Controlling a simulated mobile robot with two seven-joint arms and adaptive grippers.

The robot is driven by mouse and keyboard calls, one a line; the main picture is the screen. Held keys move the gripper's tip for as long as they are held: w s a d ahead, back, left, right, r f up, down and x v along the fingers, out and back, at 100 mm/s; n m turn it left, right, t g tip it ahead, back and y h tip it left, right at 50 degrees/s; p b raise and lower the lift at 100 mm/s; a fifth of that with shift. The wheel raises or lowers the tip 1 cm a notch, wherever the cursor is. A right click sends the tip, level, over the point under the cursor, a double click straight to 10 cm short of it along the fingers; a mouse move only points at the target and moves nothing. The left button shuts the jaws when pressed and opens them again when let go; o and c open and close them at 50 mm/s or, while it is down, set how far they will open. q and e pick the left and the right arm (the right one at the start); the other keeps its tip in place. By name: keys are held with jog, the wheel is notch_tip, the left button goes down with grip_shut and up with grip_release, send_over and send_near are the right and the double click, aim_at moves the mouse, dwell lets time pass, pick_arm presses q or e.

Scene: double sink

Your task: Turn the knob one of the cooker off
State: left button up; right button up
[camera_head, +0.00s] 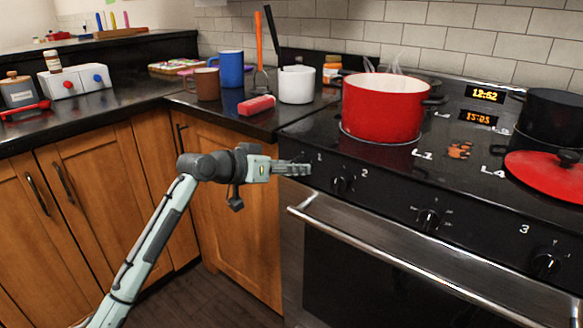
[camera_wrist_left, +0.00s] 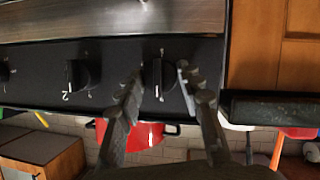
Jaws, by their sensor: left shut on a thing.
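The cooker's black front panel (camera_head: 385,200) carries a row of knobs. My left gripper (camera_head: 293,168) is at the panel's left end, at the knob by the "1" mark. In the left wrist view the picture is upside down, and knob one (camera_wrist_left: 155,78) sits between the two fingers of my left gripper (camera_wrist_left: 160,84), which are shut on it. In the head view the gripper hides this knob. Knob two (camera_wrist_left: 76,73) is beside it, also in the head view (camera_head: 342,185). My right gripper is not in view.
The oven handle (camera_head: 380,248) runs below the panel. A steaming red pot (camera_head: 383,110) stands on the hob above, with a red lid (camera_head: 548,176) at right. Mugs (camera_head: 230,68), a white utensil cup (camera_head: 297,86) and a red block (camera_head: 256,105) are on the left counter.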

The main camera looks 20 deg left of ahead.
pick_arm(q)
jog(key=shift+f, duration=0.1)
jog(key=o, duration=1.2)
jog(key=shift+c, duration=0.2)
jog(key=v, duration=1.2)
jog(key=shift+f, duration=0.1)
